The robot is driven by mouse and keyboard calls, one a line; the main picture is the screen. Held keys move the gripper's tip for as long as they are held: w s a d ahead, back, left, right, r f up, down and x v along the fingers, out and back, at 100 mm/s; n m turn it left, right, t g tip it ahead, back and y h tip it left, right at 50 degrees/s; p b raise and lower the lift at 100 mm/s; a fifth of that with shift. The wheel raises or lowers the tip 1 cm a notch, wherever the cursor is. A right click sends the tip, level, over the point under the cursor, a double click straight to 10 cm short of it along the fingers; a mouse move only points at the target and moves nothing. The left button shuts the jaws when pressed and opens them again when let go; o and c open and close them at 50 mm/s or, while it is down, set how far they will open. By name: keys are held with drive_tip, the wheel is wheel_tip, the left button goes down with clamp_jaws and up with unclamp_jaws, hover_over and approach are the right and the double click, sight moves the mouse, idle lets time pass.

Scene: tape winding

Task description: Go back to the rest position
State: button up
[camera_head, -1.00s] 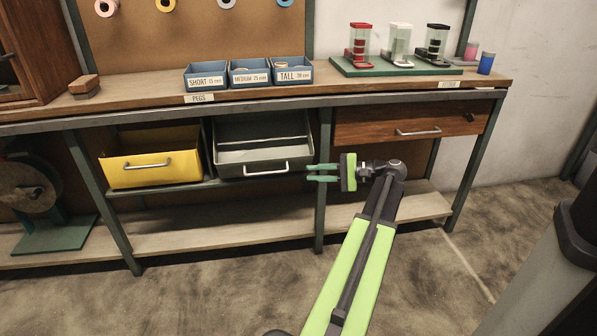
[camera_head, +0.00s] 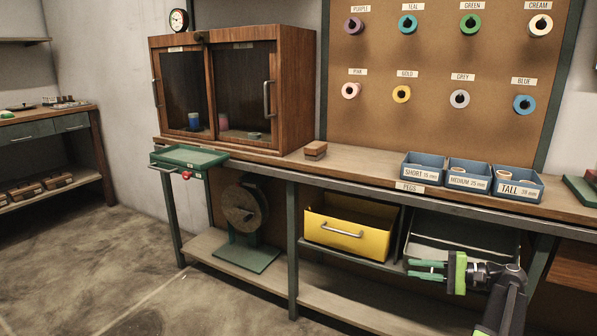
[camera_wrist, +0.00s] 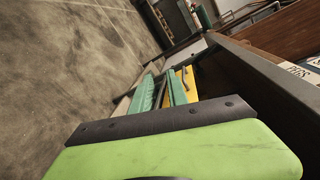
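My gripper (camera_head: 412,269) is at the lower right in the head view, in front of the grey drawer (camera_head: 462,257) under the bench. Its two green fingers are apart with nothing between them, pointing left. In the wrist view my gripper (camera_wrist: 161,88) also shows its green fingers with a gap between them, the yellow drawer (camera_wrist: 191,83) beyond. My arm reaches in from the lower right edge of the head view.
The yellow drawer (camera_head: 352,230) juts out below. A green tray (camera_head: 188,156) sticks out at the left corner. Floor at left is clear.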

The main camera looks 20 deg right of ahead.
drive_tip(key=w+a+f+n+g+y+p, duration=0.15)
drive_tip(key=w+a+n+g, duration=0.35)
drive_tip(key=a, duration=1)
drive_tip(key=w+a+g+p, duration=0.3)
drive_tip(key=w+a, duration=0.3)
drive_tip(key=a, duration=0.8)
drive_tip(key=s+a+f+n+g+h+p, duration=0.1)
drive_tip(key=s+a+f+n+g+h, duration=0.15)
drive_tip(key=a, duration=0.45)
drive_tip(key=s+a+f+n+g+h+p, duration=0.1)
drive_tip(key=s+a+f+n+h+p, duration=0.15)
drive_tip(key=a, duration=0.55)
drive_tip(key=s+a+f+n+g+h, duration=0.1)
drive_tip(key=a+f+n+h, duration=0.15)
drive_tip(key=a, duration=0.45)
drive_tip(key=d+f+h, duration=0.2)
drive_tip(key=d+h, duration=0.3)
drive_tip(key=d, duration=0.3)
wheel_tip(320, 180, up, 38)
drive_tip(key=p, duration=3.8)
drive_tip(key=shift+s+n+t, duration=0.15)
drive_tip(key=shift+n+t, duration=0.2)
drive_tip(key=shift+n, duration=0.1)
